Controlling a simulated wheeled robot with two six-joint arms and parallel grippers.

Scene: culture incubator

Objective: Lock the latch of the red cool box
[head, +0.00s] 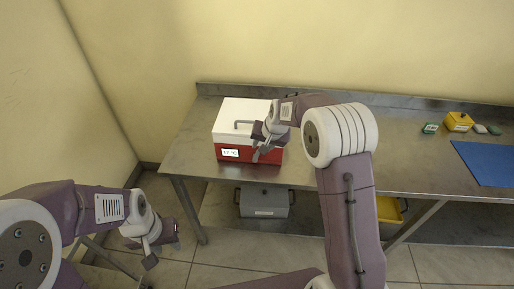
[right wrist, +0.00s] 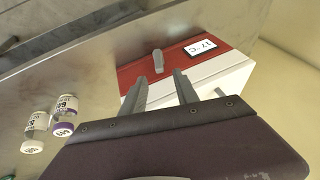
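The red cool box (head: 268,157) with a white lid (head: 240,108) stands on the metal table and has a small temperature display (head: 230,153) on its red front. Its lid looks closed. In the right wrist view the grey latch (right wrist: 158,62) sits on the red front (right wrist: 135,72), beside the display (right wrist: 201,47). My right gripper (right wrist: 160,84) is open and empty, its two fingers apart just short of the latch. In the head view the right gripper (head: 262,152) covers the latch area. My left gripper (head: 162,254) hangs low at the left, away from the table, its fingers apart and empty.
Two vials (right wrist: 65,113) with labels stand on the table in the right wrist view. A yellow box (head: 459,121), small green items (head: 430,128) and a blue mat (head: 487,163) lie at the right. A grey box (head: 264,202) and a yellow bin (head: 388,211) are under the table.

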